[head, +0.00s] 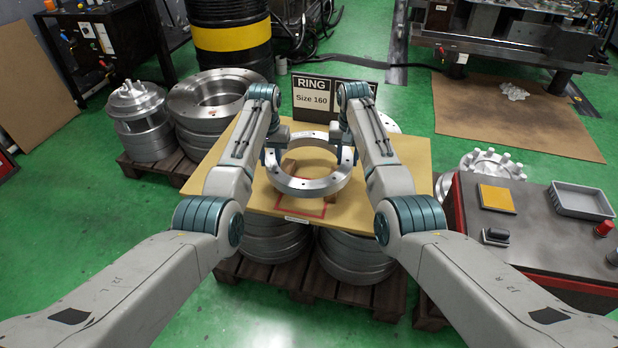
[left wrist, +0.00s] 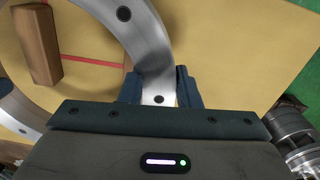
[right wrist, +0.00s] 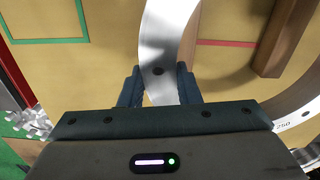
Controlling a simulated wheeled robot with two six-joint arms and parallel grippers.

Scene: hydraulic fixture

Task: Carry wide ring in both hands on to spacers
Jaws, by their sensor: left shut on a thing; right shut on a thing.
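The wide ring (head: 310,187) is a silver metal ring with bolt holes, held roughly level over the tan board (head: 405,160). My left gripper (head: 268,157) is shut on the ring's left side, and the left wrist view shows the band (left wrist: 150,45) between its fingers. My right gripper (head: 347,155) is shut on the right side, with the band (right wrist: 165,45) between its fingers. Brown wooden spacers show within and beneath the ring: one in the left wrist view (left wrist: 35,45), one in the right wrist view (right wrist: 288,35). The ring partly hides them in the head view.
A red outline (head: 300,212) marks the board under the ring. A "RING Size 160" sign (head: 313,98) stands behind. Stacked metal rings (head: 215,95) are at the left. A red-sided bench (head: 535,235) with a grey tray (head: 582,200) is at the right.

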